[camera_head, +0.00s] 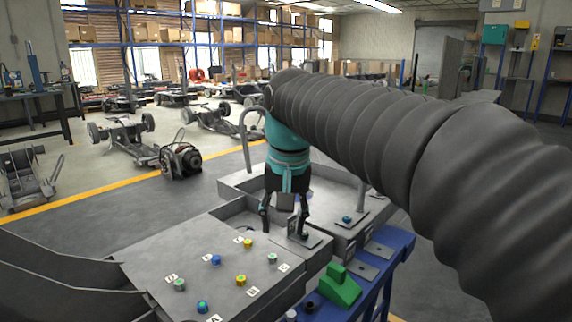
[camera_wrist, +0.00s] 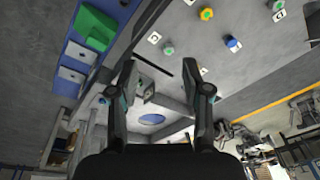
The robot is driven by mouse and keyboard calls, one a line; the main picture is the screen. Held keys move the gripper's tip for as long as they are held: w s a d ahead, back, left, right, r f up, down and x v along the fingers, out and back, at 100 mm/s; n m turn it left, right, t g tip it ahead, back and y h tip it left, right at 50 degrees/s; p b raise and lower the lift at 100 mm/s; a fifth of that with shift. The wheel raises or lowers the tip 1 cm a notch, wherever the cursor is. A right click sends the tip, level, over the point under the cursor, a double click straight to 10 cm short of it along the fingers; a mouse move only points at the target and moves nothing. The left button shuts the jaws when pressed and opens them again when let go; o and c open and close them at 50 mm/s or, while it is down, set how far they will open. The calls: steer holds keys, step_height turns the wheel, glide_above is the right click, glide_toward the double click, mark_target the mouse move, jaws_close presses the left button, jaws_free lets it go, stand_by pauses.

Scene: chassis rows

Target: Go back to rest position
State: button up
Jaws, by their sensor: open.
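My gripper (camera_head: 285,215) hangs at the end of my dark ribbed arm, above the grey metal workstation (camera_head: 190,255). Its two black fingers point down and stand apart. In the wrist view my gripper (camera_wrist: 165,80) shows open with nothing between the fingertips. Beyond the fingers lie grey workstation surfaces and a recess with a blue round spot (camera_wrist: 152,118). My arm crosses the right half of the head view and hides part of the room behind it.
Lettered knobs, such as a yellow one (camera_head: 241,280) and a blue one (camera_head: 202,306), stand on the panel. A green block (camera_head: 338,287) sits on the blue side shelf (camera_head: 395,250). Several chassis (camera_head: 125,138) stand on the floor at the left, behind a yellow line.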

steer(key=s+d+f+t, duration=0.3)
steer(key=s+d+f, duration=1.2)
steer(key=s+d, duration=0.2)
steer(key=shift+t+h, duration=0.4)
